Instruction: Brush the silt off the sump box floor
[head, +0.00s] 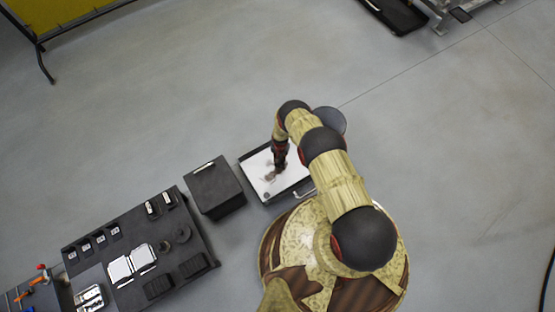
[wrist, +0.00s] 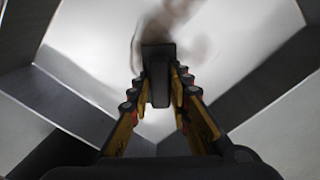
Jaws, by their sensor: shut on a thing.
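The sump box (head: 266,203) is an open, dark-rimmed box with a white floor (head: 292,179), beside my base. In the wrist view its grey walls (wrist: 62,100) stand on both sides of the pale floor (wrist: 85,35). Brown silt (head: 269,178) lies as a smeared patch on the floor, and it also shows blurred in the wrist view (wrist: 182,22), just beyond my fingertips. My gripper (head: 280,163) points down into the box. In the wrist view my gripper (wrist: 158,88) is shut on a dark, block-like brush (wrist: 156,60). Its lower end is hidden.
A dark closed box (head: 213,186) stands just left of the sump box. Further left is a dark bench (head: 205,245) with trays and small parts. A round grey thing (head: 330,121) shows partly behind my arm. Open floor (head: 180,90) lies beyond.

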